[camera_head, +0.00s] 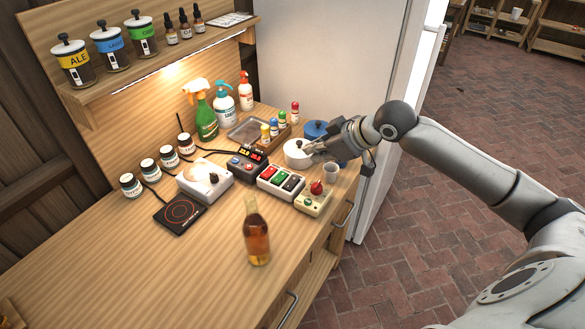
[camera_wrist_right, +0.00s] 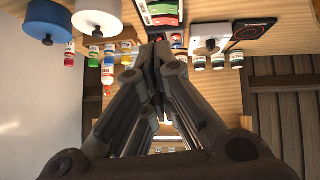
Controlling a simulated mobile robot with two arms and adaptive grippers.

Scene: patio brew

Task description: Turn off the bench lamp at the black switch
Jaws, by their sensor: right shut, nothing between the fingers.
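The bench lamp is a lit strip (camera_head: 150,76) under the shelf, and it glows on the back board. The switch box (camera_head: 264,187) is a pale block on the bench with green, red and black rocker switches. The black switch (camera_head: 291,183) is at its right end. My right gripper (camera_head: 308,149) is shut and empty, above the bench near a white lidded pot, beyond the box in the head view. In the wrist view the shut fingers (camera_wrist_right: 158,48) point toward the box (camera_wrist_right: 147,14), whose green and red switches show; the black one is not clearly visible there. My left gripper is not in view.
An amber bottle (camera_head: 256,240) stands in front. The front left bench is mostly clear.

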